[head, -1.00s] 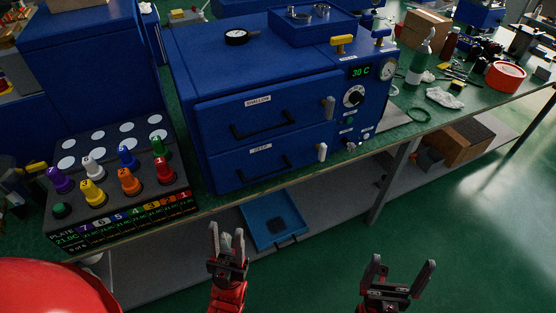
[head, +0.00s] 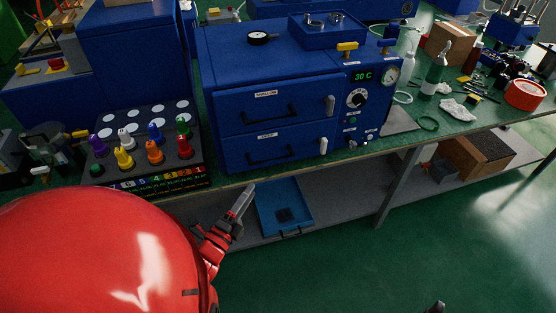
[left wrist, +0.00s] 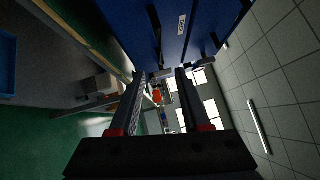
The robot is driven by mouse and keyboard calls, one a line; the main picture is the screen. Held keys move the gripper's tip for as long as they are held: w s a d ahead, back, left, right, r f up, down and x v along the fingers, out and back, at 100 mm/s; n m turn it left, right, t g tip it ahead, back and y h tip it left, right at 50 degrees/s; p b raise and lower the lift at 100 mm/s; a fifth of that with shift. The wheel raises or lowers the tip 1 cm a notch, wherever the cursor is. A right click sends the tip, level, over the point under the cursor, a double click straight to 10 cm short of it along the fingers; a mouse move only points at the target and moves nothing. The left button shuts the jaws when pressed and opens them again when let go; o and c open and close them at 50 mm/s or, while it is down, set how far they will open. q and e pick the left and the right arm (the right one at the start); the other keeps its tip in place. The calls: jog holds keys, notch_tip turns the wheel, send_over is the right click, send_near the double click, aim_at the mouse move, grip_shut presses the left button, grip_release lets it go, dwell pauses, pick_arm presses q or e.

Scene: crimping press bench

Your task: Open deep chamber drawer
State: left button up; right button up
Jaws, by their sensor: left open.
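The blue chamber cabinet (head: 215,60) stands on the bench. Its lower front, the deep chamber drawer (head: 235,158), carries a label that seems to read DEEP, a black bar handle (head: 270,154) and a white latch (head: 323,146) at its right. This drawer looks closed. My left gripper (head: 245,197) is below and in front of it, apart from the handle, pointing up and right. In the left wrist view, my left gripper (left wrist: 160,78) is open and empty, with the blue cabinet front above its fingers. Only a dark tip of my right gripper (head: 436,307) shows at the bottom edge.
The shallow drawer (head: 235,118) above looks closed. A plate rack with coloured knobs (head: 140,180) stands left of the cabinet. A blue tray (head: 290,190) lies on the lower shelf. A bench leg (head: 398,185) stands to the right. The green floor in front is clear.

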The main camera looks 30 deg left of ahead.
aim_at(273, 159)
pick_arm(q)
jog(key=w, duration=0.4)
jog(key=w+r+p, duration=0.1)
jog(key=w, duration=0.4)
jog(key=w+r, duration=0.1)
jog(key=w, duration=0.3)
jog(key=shift+w+a+p, duration=0.35)
jog(key=shift+w+a, duration=0.05)
grip_shut()
dwell(0.6)
